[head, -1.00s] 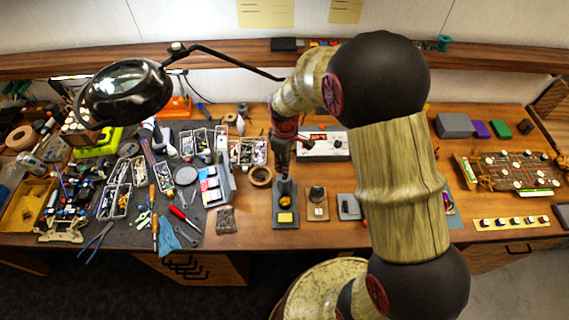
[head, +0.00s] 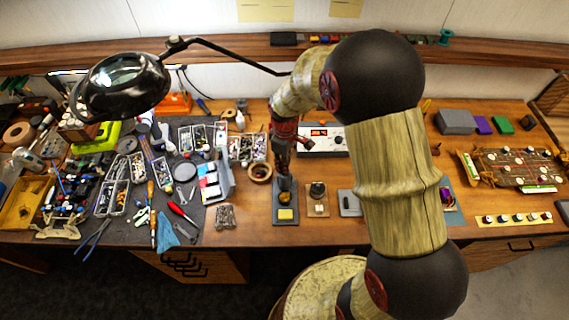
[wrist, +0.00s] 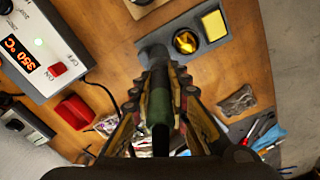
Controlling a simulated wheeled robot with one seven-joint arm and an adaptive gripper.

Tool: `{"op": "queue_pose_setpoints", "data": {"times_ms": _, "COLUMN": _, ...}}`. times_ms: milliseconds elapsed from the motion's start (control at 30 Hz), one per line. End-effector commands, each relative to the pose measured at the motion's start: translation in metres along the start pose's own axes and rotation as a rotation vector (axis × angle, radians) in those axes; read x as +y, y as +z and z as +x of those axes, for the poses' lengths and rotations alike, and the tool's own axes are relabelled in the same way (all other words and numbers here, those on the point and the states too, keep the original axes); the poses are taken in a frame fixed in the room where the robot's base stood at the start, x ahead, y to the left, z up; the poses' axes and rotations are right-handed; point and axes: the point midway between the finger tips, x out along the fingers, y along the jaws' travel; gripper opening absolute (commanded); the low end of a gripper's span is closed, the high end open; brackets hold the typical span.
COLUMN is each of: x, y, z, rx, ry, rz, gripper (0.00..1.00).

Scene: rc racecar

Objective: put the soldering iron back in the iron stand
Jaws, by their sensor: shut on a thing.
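My gripper (wrist: 157,92) is shut on the soldering iron (wrist: 160,128), whose dark green handle runs between the fingers in the wrist view. The iron stand (wrist: 212,50) is a grey base with a yellow sponge and brass wool, just beyond the fingertips. A dark grey cylindrical part sits at its near-left end, in line with the iron. The iron's tip is hidden, so I cannot tell whether it is inside the stand's holder. In the head view my gripper (head: 284,150) is over the back of the stand (head: 286,221), pointing down.
The soldering station (head: 325,140) with a lit display stands behind and right of the stand. A lamp (head: 120,85) overhangs the left side.

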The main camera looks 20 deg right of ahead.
Motion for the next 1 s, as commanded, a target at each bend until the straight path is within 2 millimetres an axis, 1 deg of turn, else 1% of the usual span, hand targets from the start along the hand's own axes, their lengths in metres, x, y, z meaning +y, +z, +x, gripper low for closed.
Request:
{"op": "queue_pose_setpoints", "data": {"times_ms": 333, "x": 0.0002, "y": -0.0001, "z": 0.0101, "rx": 0.0, "ry": 0.0, "rz": 0.0, "gripper": 0.0}}
{"op": "queue_pose_setpoints", "data": {"times_ms": 667, "x": 0.0002, "y": -0.0001, "z": 0.0109, "rx": 0.0, "ry": 0.0, "rz": 0.0, "gripper": 0.0}}
{"op": "queue_pose_setpoints", "data": {"times_ms": 700, "x": 0.0002, "y": -0.0001, "z": 0.0109, "rx": 0.0, "ry": 0.0, "rz": 0.0, "gripper": 0.19}}
{"op": "queue_pose_setpoints", "data": {"times_ms": 1000, "x": 0.0001, "y": 0.0, "z": 0.0109, "rx": 0.0, "ry": 0.0, "rz": 0.0, "gripper": 0.36}}
